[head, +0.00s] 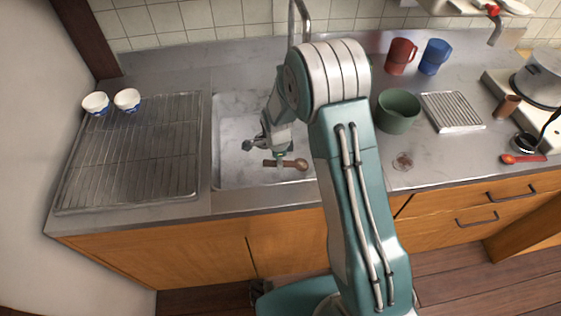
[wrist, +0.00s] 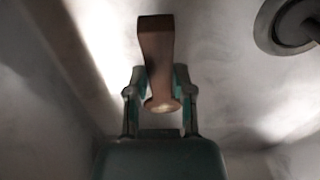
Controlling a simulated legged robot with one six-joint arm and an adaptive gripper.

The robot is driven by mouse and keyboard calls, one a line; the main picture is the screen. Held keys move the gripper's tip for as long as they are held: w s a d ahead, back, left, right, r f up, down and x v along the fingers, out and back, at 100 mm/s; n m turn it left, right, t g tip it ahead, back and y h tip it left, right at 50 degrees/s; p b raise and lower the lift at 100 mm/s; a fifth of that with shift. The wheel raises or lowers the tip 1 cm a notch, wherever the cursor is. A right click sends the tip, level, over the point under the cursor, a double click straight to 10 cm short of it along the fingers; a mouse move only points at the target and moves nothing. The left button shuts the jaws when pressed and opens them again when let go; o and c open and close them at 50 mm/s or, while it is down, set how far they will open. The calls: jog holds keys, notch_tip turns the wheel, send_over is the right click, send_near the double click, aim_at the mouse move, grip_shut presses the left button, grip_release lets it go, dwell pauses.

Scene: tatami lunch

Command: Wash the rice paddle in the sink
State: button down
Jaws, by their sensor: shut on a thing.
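My gripper (head: 284,155) is lowered into the sink (head: 227,165), near its front right. It is shut on the brown wooden rice paddle (head: 290,164), which lies roughly crosswise in the jaws with a rounded end to the right. In the wrist view the paddle (wrist: 157,55) sits between the two fingers of my gripper (wrist: 160,92), its flat end pointing up the picture. The faucet (head: 292,20) rises behind the sink, partly hidden by my arm. No running water shows. I cannot tell whether the paddle touches the basin.
A wire drying rack (head: 125,160) lies left of the sink, with two small white-and-blue cups (head: 96,103) at its back. To the right stand a green bowl (head: 398,110), a red mug (head: 401,56), a blue mug (head: 435,56), a ridged tray (head: 452,110) and a pot (head: 541,78).

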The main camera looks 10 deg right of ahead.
jog(key=shift+a, duration=0.1)
jog(key=shift+a, duration=0.5)
notch_tip(320, 180, up, 14)
jog(key=shift+r, duration=0.25)
dwell(1.7)
dwell(1.4)
notch_tip(320, 180, up, 5)
dwell(0.6)
